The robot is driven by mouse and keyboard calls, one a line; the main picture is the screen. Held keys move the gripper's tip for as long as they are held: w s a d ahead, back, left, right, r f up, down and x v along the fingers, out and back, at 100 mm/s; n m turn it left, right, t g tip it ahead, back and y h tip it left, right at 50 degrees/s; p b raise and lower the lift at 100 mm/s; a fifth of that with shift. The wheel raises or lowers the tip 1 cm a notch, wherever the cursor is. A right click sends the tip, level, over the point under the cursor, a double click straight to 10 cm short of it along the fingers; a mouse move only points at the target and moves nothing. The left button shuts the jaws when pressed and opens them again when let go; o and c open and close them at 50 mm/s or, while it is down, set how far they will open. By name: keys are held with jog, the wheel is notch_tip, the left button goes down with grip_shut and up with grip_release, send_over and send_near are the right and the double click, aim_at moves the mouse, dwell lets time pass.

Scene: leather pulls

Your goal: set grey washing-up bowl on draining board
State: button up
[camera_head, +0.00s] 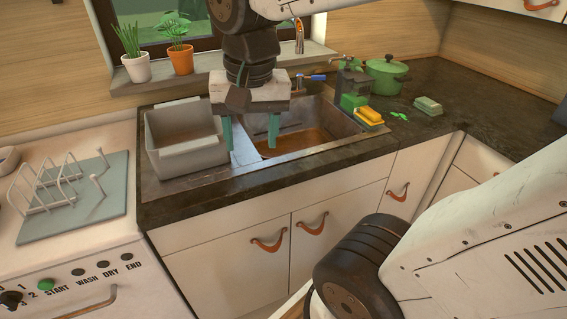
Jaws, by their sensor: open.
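The grey washing-up bowl (187,155) is a rectangular open tub. It rests upright on the metal draining board (163,190), left of the sink basin (310,140). My gripper (250,147) points down just right of the bowl, over the left part of the sink. Its two teal fingers are spread apart with nothing between them. The left finger is close to the bowl's right wall; I cannot tell whether they touch. My gripper hides part of the sink and the board's right edge.
A green pot (385,75) and a green soap dish (428,105) are at right. Potted plants line the sill (205,66). A white rack (50,188) stands at left.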

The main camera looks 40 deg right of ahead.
jog(key=s+f+n, duration=0.2)
jog(key=s+n, duration=0.4)
jog(key=s, duration=0.1)
jog(key=shift+s+d+f, duration=0.25)
jog(key=shift+d+f, duration=0.05)
